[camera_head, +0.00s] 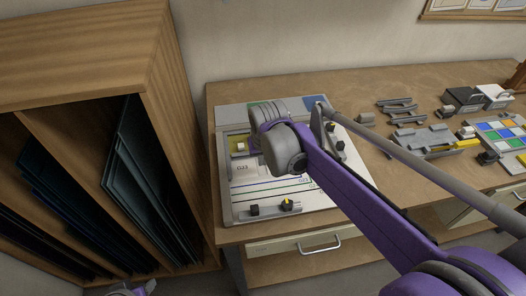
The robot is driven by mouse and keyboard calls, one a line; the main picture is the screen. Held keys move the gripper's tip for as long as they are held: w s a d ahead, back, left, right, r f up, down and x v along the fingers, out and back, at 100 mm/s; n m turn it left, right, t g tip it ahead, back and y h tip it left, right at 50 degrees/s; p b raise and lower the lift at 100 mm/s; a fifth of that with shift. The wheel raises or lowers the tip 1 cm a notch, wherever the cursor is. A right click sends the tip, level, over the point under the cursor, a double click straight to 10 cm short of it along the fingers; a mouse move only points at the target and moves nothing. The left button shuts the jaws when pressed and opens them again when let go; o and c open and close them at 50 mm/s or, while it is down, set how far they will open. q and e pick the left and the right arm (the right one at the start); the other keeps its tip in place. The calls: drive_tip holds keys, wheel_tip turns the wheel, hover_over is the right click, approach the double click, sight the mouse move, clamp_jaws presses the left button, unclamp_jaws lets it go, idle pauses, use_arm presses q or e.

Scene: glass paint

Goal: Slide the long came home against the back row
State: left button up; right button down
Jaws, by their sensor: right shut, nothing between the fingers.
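My right gripper (264,128) is over the back half of a pale work board (238,214) on the bench. My own wrist and purple arm cover its fingertips; it is shut with nothing between the fingers. Blue and green glass pieces (282,105) show along the board's back edge. Thin dark lines (270,184) run across the board in front of the gripper; I cannot tell which strip is the long came. Whether any came touches the back row is hidden. My left gripper is not clearly in view; only a purple bit shows at the bottom edge.
Black knobbed clamps (286,205) sit at the board's front. Grey trays (425,139), dark boxes (463,98) and a coloured tile palette (498,131) stand on the bench at right. A wooden rack (85,60) with glass sheets (140,170) stands left.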

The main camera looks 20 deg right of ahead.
sight(261, 168)
drive_tip(key=x, duration=0.4)
drive_tip(key=shift+w+d+f, duration=0.1)
drive_tip(key=shift+w, duration=0.15)
drive_tip(key=shift+w+d+r, duration=0.15)
drive_tip(key=shift+w, duration=0.4)
drive_tip(key=shift+w+d+r, duration=0.15)
drive_tip(key=shift+w, duration=0.45)
drive_tip(key=shift+w+d, duration=0.15)
drive_tip(key=shift+w, duration=0.55)
drive_tip(key=shift+w+d, duration=0.25)
drive_tip(key=shift+w, duration=0.65)
